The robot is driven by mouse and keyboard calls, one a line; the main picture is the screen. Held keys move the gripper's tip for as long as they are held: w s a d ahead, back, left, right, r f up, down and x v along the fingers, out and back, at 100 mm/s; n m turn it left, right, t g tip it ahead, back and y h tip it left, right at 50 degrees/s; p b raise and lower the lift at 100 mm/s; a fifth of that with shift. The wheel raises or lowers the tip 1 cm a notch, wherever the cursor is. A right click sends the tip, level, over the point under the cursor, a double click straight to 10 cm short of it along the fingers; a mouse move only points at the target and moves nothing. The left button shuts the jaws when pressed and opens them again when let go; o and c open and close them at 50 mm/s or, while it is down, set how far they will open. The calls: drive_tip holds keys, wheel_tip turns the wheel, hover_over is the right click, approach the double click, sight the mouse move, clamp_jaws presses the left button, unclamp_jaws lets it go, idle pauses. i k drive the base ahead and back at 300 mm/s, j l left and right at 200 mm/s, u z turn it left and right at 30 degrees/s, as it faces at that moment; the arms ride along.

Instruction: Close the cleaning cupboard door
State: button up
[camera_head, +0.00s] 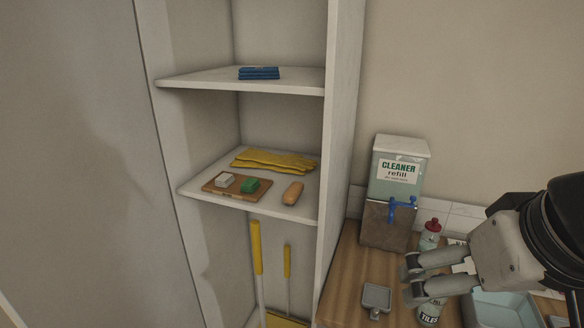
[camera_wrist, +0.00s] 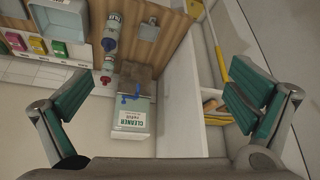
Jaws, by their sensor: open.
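The cleaning cupboard (camera_head: 343,130) stands open in the middle of the head view, its shelves showing. A large plain grey panel (camera_head: 75,150) fills the left side and looks like its door, swung wide open. No handle shows on it. My gripper (camera_head: 410,280) is open and empty at the lower right, over the wooden counter, to the right of the cupboard and well apart from the panel. In the wrist view my gripper (camera_wrist: 158,100) has its fingers spread wide, with the cupboard's side wall (camera_wrist: 181,95) between and beyond them. I cannot make out the door there.
Shelves hold blue cloths (camera_head: 259,73), yellow gloves (camera_head: 272,160), a board (camera_head: 222,189) with sponges and a brush (camera_head: 292,193). Yellow-handled tools (camera_head: 257,250) stand below. A cleaner dispenser (camera_head: 398,170), bottles (camera_head: 430,235) and a tray (camera_head: 505,308) crowd the counter (camera_head: 345,290) near my gripper.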

sight(90, 238)
drive_tip(key=k+j+u, duration=0.4)
drive_tip(key=k, duration=0.25)
drive_tip(key=l+u, duration=0.1)
drive_tip(key=u, duration=0.35)
drive_tip(key=i+l+u, duration=0.1)
drive_tip(key=u, duration=0.35)
drive_tip(key=l+u, duration=0.15)
drive_tip(key=u, duration=0.3)
drive_tip(key=i+l, duration=0.15)
drive_tip(key=l, duration=0.25)
